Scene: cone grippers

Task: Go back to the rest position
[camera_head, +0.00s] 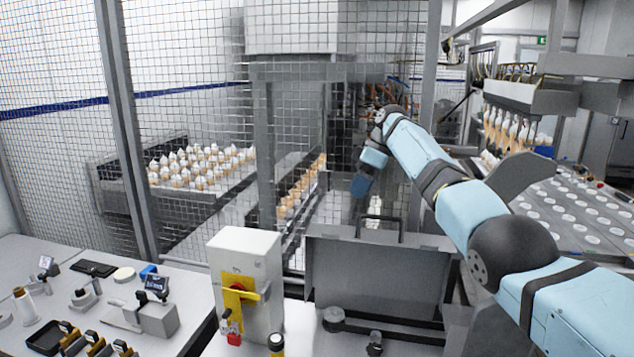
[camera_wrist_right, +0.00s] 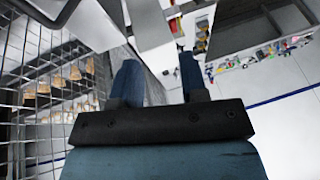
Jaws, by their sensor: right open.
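My right arm, light blue with dark joints, reaches in from the lower right of the head view, up to the centre and then down. My right gripper (camera_head: 361,186) hangs at its end in front of the mesh fence, above and behind a grey metal box with a handle. In the right wrist view the two blue fingers of the right gripper (camera_wrist_right: 160,78) stand apart with nothing between them. My left arm and left gripper are not in view.
A wire mesh fence (camera_head: 190,95) stands behind the work area. A grey switch box (camera_head: 245,260) with a yellow and red switch stands left of the metal box (camera_head: 375,275). Cones (camera_head: 200,165) fill a tray behind the fence. Small tools cover the left bench (camera_head: 30,255).

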